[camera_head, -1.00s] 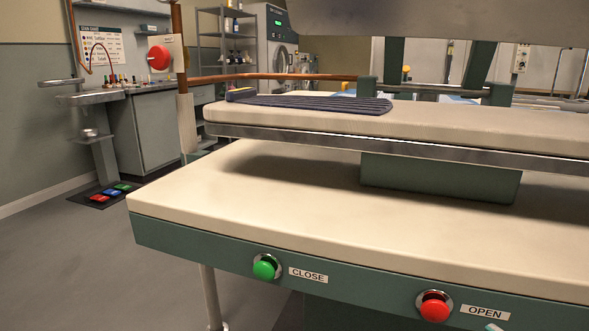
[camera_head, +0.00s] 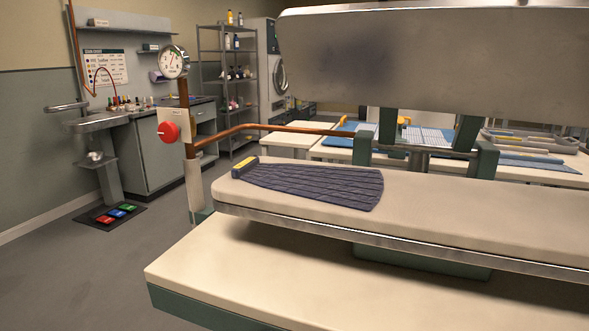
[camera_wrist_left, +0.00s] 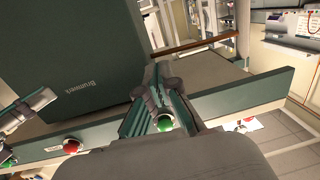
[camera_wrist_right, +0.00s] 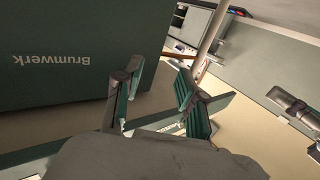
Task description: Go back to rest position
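Neither gripper shows in the head view. In the left wrist view my left gripper (camera_wrist_left: 155,98) has its fingers together with nothing seen between them, in front of the press's green front panel (camera_wrist_left: 240,95). The green button (camera_wrist_left: 165,122) shows behind the fingers. In the right wrist view my right gripper (camera_wrist_right: 155,80) has its fingers apart and is empty, near the press. A dark striped pleated garment (camera_head: 315,184) with a yellow band lies flat on the padded press board (camera_head: 450,215). The press's upper plate (camera_head: 430,60) is raised above it.
A red knob (camera_head: 168,132) and a pressure gauge (camera_head: 174,62) stand on a post at the board's left end. Floor pedals (camera_head: 112,214) lie at the left. Behind are a shelf rack (camera_head: 228,70) and tables.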

